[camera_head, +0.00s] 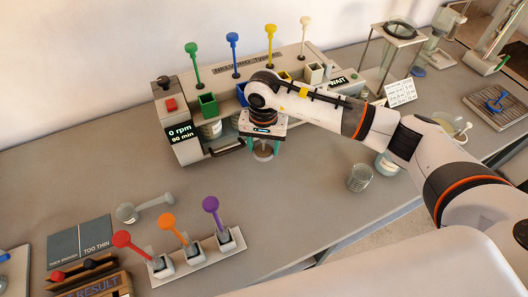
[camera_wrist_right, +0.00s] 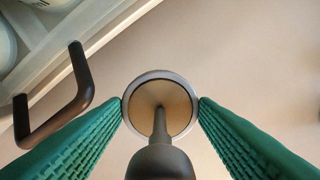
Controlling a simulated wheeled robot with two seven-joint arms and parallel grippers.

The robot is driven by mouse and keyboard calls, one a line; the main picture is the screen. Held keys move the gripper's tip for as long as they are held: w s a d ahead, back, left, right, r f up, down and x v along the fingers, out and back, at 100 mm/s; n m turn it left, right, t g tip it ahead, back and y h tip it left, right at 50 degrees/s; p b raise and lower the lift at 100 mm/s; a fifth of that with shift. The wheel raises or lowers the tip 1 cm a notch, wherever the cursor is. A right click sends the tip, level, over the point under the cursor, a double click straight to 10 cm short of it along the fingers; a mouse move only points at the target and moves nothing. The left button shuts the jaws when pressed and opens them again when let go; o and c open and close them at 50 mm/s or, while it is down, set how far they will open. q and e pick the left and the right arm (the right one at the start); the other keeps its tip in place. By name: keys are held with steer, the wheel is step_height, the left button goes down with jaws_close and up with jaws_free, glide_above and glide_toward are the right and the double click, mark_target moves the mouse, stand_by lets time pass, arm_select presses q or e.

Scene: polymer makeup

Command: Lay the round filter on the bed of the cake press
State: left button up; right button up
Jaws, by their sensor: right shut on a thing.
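My right gripper (camera_head: 263,139) is shut on a round thing just in front of the grey machine. In the right wrist view, the green fingers (camera_wrist_right: 161,110) press on both sides of this round piece (camera_wrist_right: 143,97). It has a grey rim, a tan inside and a dark stem with a thick dark knob pointing at the camera. It looks like the round filter, but I cannot tell for sure. In the head view it hangs below the fingers, above the table. I cannot tell which apparatus is the cake press. My left gripper is out of view.
The grey machine (camera_head: 186,150) with coloured knobbed rods stands behind. A glass beaker (camera_head: 360,178) stands right of the gripper. A white rack (camera_head: 200,259) with red, orange and purple handles is front left. A ring stand (camera_head: 399,33) and a grey tray (camera_head: 500,119) are farther right. Mid-table is clear.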

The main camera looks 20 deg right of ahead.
mark_target(264, 150)
steer(key=shift+f, duration=2.4)
steer(key=o, duration=0.7)
